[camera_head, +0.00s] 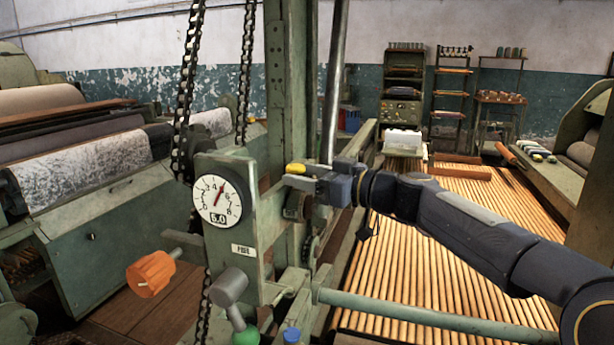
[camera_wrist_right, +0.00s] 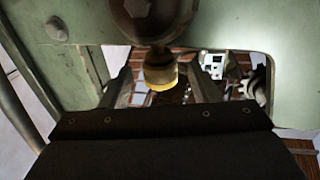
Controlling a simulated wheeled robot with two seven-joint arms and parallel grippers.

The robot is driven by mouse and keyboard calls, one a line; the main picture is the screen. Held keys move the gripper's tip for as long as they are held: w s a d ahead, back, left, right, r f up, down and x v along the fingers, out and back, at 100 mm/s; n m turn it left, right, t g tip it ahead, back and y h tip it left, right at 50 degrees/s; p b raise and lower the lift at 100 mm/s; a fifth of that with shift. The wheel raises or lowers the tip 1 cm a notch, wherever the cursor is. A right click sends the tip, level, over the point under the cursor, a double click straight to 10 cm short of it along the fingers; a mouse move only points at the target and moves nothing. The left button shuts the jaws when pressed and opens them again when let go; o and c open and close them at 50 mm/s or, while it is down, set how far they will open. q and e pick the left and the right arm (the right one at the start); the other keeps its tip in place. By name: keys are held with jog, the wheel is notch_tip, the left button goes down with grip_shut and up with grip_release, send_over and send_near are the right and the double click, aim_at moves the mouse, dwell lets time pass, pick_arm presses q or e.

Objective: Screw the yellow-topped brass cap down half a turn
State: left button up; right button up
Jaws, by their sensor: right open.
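The yellow-topped brass cap (camera_wrist_right: 160,75) hangs in the middle of the right wrist view, below a dark round fitting with a hex bolt head. Its yellow end is towards the gripper. In the head view its yellow top (camera_head: 295,168) shows beside the green machine post. My right gripper (camera_wrist_right: 161,90) is open, with one finger on each side of the cap and a visible gap to both. In the head view my right gripper (camera_head: 300,181) is at the cap, and its fingertips are partly hard to make out. My left gripper is not in view.
A round dial gauge (camera_head: 218,200), an orange knob (camera_head: 150,274) and a grey-headed lever (camera_head: 230,288) are left of the gripper. Chains (camera_head: 188,90) hang behind the gauge. A green rail (camera_head: 430,314) crosses in front of the wooden slats (camera_head: 400,270). Shelves (camera_head: 403,80) stand far back.

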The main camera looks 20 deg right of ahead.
jog(key=b+v, duration=0.1)
jog(key=v, duration=0.6)
jog(key=shift+s+d, duration=0.3)
jog(key=shift+c, duration=0.5)
